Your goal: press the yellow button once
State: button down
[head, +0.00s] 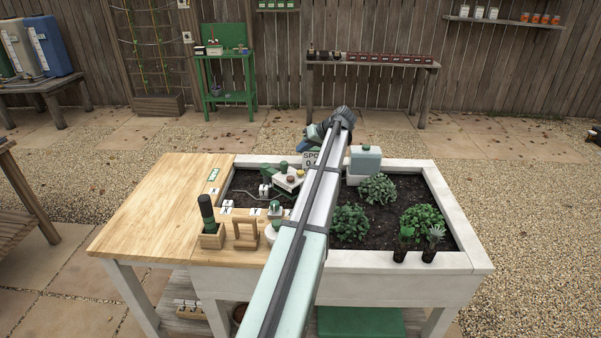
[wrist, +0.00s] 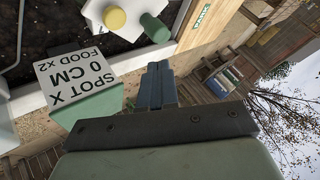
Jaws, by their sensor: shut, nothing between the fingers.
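The yellow button (wrist: 116,18) is a round cap at the top of the wrist view, beside a green knob (wrist: 153,27). Both stand over the dark soil of the raised bed. In the head view a small pale box (head: 288,182) with caps on top stands in the bed, left of my arm; the colour of each cap is hard to tell there. My gripper (wrist: 158,70) is shut and empty, apart from the yellow button. In the head view my gripper (head: 316,131) is beyond the bed's far edge, partly hidden by my arm.
A sign (wrist: 82,85) reading "SPOT X 0 CM FOOD X2" stands close to my gripper. A grey-green container (head: 366,160) and leafy plants (head: 350,222) are right of my arm. The wooden worktop (head: 150,215) has free room at left.

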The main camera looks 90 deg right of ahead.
aim_at(303, 172)
jog(key=shift+f, duration=3.1)
jog(key=shift+f, duration=0.2)
jog(key=shift+f, duration=0.25)
jog(key=shift+f, duration=0.55)
dwell(0.6)
jog(key=shift+r, duration=1)
jog(key=shift+r, duration=0.1)
jog(key=shift+r, duration=2.4)
